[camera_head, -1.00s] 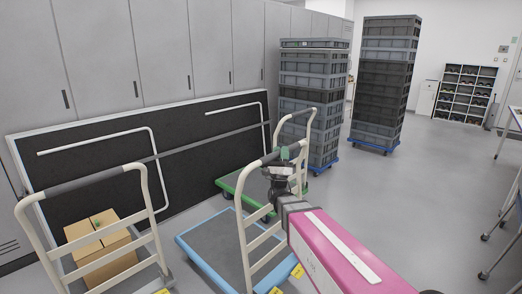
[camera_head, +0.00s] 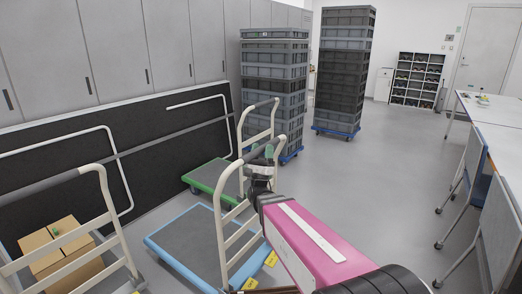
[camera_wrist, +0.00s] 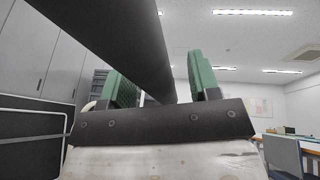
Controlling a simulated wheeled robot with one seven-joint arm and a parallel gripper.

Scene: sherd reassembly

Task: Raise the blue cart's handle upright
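The blue cart (camera_head: 160,247) has a light blue rim and a grey deck. Its cream tubular handle (camera_head: 221,215) has a dark grip along the top and stands up from the deck's right end. It looks near upright, but I cannot tell its exact tilt. My gripper (camera_head: 265,157) is at the grip. In the wrist view the dark grip bar (camera_wrist: 125,45) runs between the green finger pads of my gripper (camera_wrist: 166,85). The pads stand apart, with a gap showing between the bar and the right pad.
A cart with a cardboard box (camera_head: 60,245) stands at the left. A green cart (camera_head: 207,177) is behind the blue one. Stacked grey crates (camera_head: 275,90) stand beyond. Tables (camera_head: 490,135) line the right. Open floor (camera_head: 380,180) lies between.

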